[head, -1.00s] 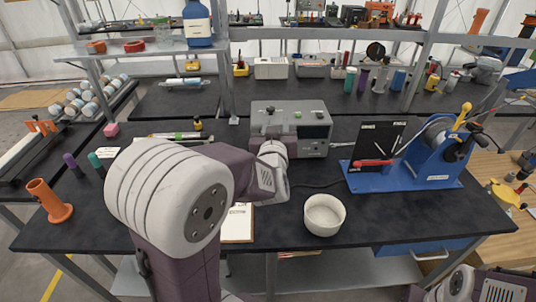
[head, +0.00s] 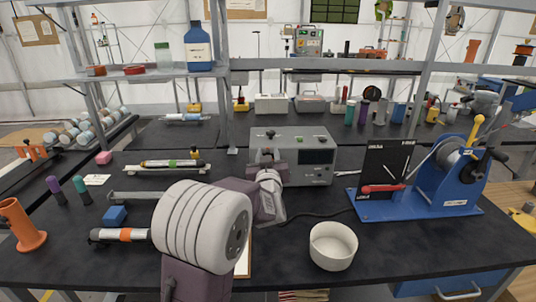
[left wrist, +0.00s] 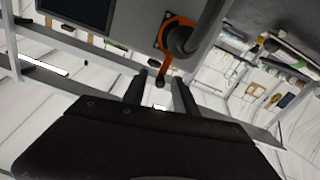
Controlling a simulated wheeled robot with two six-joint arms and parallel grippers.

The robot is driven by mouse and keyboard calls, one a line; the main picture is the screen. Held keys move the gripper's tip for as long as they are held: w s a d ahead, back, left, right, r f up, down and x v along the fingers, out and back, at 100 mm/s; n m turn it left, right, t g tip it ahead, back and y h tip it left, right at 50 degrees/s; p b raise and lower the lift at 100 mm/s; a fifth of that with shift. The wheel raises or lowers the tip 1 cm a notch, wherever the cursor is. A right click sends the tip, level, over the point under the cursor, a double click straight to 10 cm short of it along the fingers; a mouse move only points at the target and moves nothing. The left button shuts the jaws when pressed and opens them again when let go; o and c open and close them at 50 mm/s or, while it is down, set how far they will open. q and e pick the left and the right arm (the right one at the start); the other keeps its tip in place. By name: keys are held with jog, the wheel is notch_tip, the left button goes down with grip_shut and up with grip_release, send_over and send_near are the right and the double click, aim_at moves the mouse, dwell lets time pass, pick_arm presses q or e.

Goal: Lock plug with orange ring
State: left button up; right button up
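In the left wrist view an orange ring (left wrist: 166,42) sits around a dark plug (left wrist: 184,38) on a grey panel. A short orange arm runs from the ring to a dark knob (left wrist: 160,82). My left gripper (left wrist: 160,84) is open, with its two dark fingers apart on either side of this knob. I cannot tell whether they touch it. In the head view my left gripper (head: 266,160) is at the front left of a grey instrument box (head: 316,175) and hides the ring and plug. My right gripper is not in view.
A white bowl (head: 333,246) stands on the black bench, right of my left arm. A blue machine (head: 420,204) with a black panel is further right. A blue block (head: 115,216) and an orange holder (head: 22,228) are left. Shelf posts rise behind the box.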

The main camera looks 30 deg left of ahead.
pick_arm(q)
jog(key=shift+w+a, duration=0.2)
jog(key=shift+w, duration=0.15)
grip_shut()
